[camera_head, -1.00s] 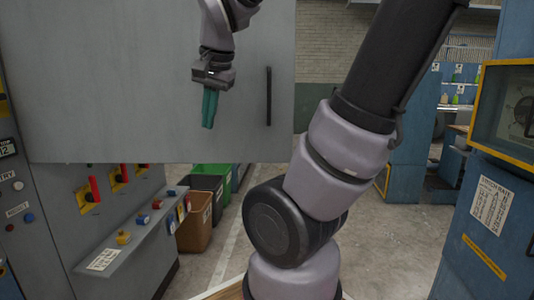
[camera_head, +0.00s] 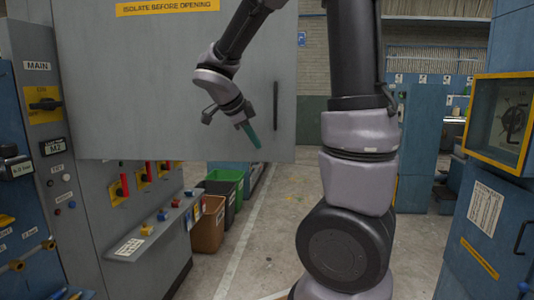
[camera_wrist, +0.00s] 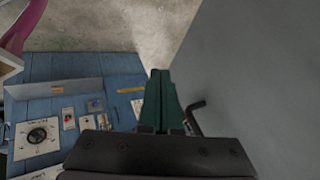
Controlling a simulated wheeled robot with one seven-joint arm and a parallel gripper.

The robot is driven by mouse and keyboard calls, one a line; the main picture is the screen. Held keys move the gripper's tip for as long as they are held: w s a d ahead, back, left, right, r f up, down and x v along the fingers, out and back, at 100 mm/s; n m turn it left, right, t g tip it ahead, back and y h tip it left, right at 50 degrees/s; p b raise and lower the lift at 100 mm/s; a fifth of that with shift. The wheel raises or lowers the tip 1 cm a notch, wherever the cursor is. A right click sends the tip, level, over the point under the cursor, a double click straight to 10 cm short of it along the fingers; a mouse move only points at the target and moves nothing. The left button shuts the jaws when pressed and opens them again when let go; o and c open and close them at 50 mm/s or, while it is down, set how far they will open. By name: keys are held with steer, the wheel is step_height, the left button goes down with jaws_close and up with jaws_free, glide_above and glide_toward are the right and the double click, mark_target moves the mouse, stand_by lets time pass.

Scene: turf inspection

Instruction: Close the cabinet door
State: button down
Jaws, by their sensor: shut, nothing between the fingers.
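The cabinet door (camera_head: 160,85) is a large grey panel with a yellow "ISOLATE BEFORE OPENING" label and a black vertical bar handle (camera_head: 276,105) near its right edge. It stands swung out, with floor visible beneath it. My gripper (camera_head: 254,142) has teal fingers, shut and empty, pointing down and right. In the head view it overlaps the door's lower right part, left of and below the handle. In the wrist view the fingers (camera_wrist: 160,90) point away beside the door's grey face (camera_wrist: 245,75). The handle (camera_wrist: 195,115) shows just right of them; I cannot tell whether they touch.
A grey control cabinet (camera_head: 110,225) with red levers stands at left. Brown, black and green bins (camera_head: 208,225) stand on the floor below the door. A blue cabinet (camera_head: 490,215) with a yellow-framed window is at right. Open floor lies between.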

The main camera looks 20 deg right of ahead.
mark_target(265, 151)
steer(key=w+d+f, duration=0.4)
steer(key=d+f, duration=0.1)
steer(key=shift+w+f, duration=0.15)
steer(key=shift+f, duration=0.05)
steer(key=shift+w+d, duration=0.25)
steer(key=shift+w, duration=0.25)
